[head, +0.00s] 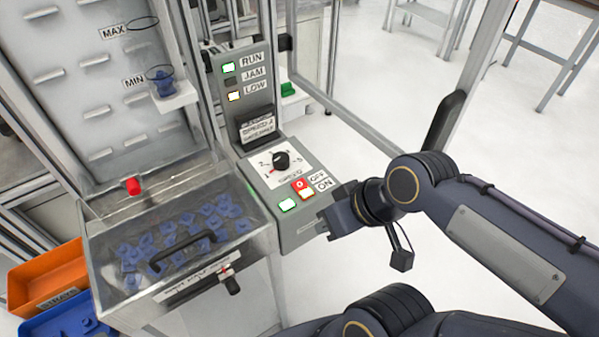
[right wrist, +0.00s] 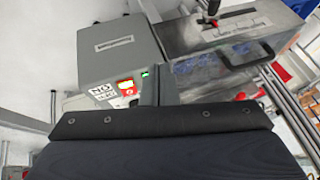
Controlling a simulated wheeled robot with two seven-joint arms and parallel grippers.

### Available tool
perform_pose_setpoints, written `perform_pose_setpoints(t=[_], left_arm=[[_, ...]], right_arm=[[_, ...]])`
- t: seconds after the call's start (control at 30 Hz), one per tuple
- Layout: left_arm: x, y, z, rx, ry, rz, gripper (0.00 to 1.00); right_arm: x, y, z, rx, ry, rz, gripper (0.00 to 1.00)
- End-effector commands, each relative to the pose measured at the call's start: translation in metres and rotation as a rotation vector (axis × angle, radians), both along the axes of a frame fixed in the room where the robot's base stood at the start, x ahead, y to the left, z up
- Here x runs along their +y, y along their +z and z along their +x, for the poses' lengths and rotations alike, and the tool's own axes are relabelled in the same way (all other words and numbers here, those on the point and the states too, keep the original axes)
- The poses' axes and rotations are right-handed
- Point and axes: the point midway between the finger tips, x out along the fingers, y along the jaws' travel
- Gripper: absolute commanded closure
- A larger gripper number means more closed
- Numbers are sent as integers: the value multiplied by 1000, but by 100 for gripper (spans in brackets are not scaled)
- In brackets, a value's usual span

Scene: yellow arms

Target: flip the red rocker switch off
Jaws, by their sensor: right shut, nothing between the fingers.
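The red rocker switch (head: 301,184) sits on the sloping grey control panel (head: 293,236), beside the OFF and ON labels. Its upper part is red with a white mark and its lower part glows orange. It also shows in the right wrist view (right wrist: 127,88), just left of my fingers. My right gripper (head: 325,223) is shut and empty, at the panel's lower right edge, below and right of the switch. In the wrist view its fingers (right wrist: 154,86) stand close together. Whether they touch the panel I cannot tell. My left gripper is not in view.
A green light (head: 287,204) is left of the switch, and a black dial (head: 282,160) is above it. A clear-lidded bin (head: 160,262) of blue parts stands left. An orange tray (head: 40,272) is far left. Open floor lies right.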

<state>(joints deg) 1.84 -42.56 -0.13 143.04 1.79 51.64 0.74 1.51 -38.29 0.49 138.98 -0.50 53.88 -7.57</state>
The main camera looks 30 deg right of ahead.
Motion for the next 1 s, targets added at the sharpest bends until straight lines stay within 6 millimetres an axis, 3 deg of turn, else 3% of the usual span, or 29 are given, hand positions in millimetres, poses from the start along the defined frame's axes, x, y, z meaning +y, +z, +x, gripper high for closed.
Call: perform_pose_setpoints(t=[0.23, 0.4, 0.5, 0.63, 1.0], left_arm=[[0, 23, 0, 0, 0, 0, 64], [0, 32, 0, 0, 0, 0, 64], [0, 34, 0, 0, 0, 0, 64], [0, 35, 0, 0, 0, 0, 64], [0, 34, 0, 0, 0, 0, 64]], right_arm=[[-26, 56, 72, -7, 774, -427, 100], [-35, 74, 121, -1, 1262, -612, 100], [-37, 78, 138, 4, 1434, -661, 100], [-38, 79, 146, 5, 1526, -685, 100], [-38, 76, 146, 4, 1529, -685, 100]])
